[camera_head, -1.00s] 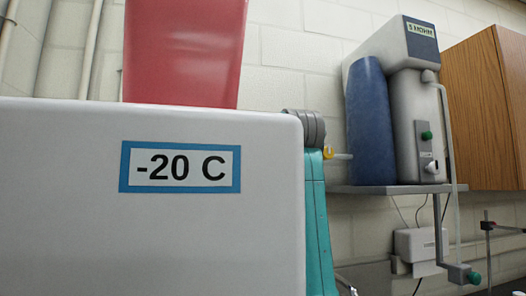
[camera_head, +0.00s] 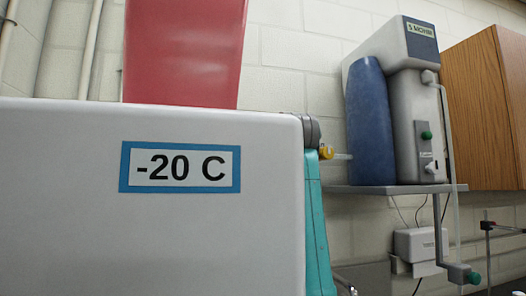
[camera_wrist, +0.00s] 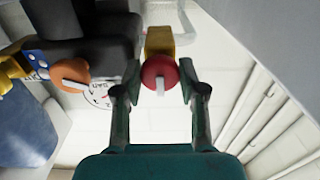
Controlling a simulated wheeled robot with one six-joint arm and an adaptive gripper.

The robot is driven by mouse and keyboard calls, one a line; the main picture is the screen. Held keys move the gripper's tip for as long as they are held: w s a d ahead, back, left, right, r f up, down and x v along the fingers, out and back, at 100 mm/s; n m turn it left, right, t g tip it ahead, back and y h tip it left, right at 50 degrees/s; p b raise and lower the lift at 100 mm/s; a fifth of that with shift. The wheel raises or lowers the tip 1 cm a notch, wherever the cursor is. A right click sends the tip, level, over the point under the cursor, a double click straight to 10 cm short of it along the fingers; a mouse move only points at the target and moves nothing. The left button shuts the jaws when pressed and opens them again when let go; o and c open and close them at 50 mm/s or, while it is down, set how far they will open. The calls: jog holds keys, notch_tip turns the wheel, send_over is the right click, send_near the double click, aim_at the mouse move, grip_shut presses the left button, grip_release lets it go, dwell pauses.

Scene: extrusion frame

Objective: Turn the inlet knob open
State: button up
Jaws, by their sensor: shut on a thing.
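A round red knob (camera_wrist: 158,74) with a pale tab across its face sits between my fingertips in the wrist view. I take it to be the inlet knob. It is mounted on a yellow fitting (camera_wrist: 160,40). My gripper (camera_wrist: 159,77) is shut on the red knob, one finger at each side. In the head view the knob and my gripper are hidden behind the white box marked -20 C (camera_head: 70,200); only part of my teal arm shows at its right edge.
In the wrist view a black body (camera_wrist: 95,38), an orange knob (camera_wrist: 72,73) and a round dial (camera_wrist: 98,95) lie left of my gripper. In the head view a water unit (camera_head: 405,120) with a blue cylinder (camera_head: 370,120) stands on a shelf (camera_head: 400,189) at right.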

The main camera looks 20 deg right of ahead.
jog(key=shift+n, duration=0.3)
jog(key=n, duration=1.7)
jog(key=shift+f, duration=0.1)
dwell(0.5)
jog(key=o, duration=1.1)
jog(key=shift+o, duration=0.2)
jog(key=shift+s, duration=0.1)
